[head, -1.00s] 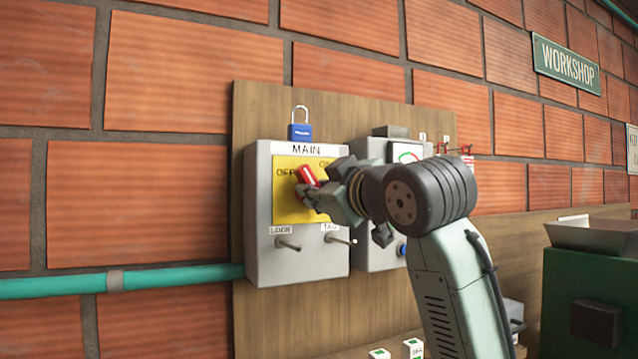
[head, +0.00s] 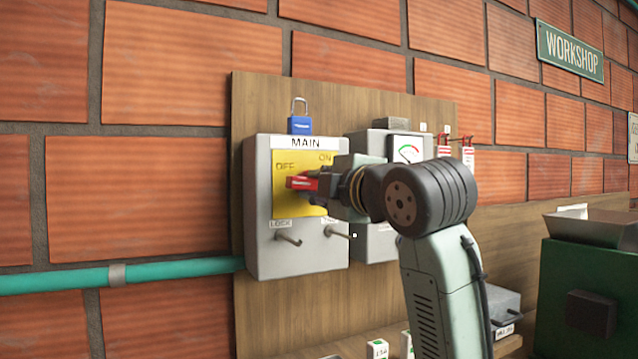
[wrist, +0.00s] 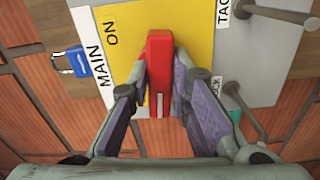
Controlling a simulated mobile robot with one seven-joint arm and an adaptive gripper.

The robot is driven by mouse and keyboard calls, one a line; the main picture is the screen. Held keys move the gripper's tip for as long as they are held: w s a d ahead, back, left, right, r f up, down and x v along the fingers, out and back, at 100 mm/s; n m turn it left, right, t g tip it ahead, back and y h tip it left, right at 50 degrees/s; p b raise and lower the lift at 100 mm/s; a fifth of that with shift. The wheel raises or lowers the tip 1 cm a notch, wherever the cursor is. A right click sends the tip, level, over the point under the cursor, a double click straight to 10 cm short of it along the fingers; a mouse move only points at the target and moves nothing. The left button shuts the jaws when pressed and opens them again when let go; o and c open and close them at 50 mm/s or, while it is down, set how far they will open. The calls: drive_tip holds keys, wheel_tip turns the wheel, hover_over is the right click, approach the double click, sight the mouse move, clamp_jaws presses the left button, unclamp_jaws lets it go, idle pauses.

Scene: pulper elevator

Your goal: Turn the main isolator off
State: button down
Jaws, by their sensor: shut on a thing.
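The main isolator is a grey box (head: 258,240) labelled MAIN, with a yellow plate (head: 315,160) marked OFF at upper left and ON at upper right. Its red handle (head: 300,183) lies about level in the head view, its visible end toward the left, below the OFF mark. My gripper (head: 318,186) reaches in from the right and is shut on the handle. In the wrist view the red handle (wrist: 160,65) stands between the two fingers, which touch its sides. The handle's pivot is hidden by the gripper.
A blue padlock (head: 299,125) stands on the box top. Pegs marked LOCK (head: 289,238) and TAG stick out below the plate. A second box with a meter (head: 407,149) is close on the right, partly behind my arm. Red tags (head: 467,155) hang farther right.

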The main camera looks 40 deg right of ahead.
drive_tip(key=shift+n, duration=0.6)
drive_tip(key=c, duration=1.5)
unclamp_jaws()
drive_tip(key=v, duration=1.2)
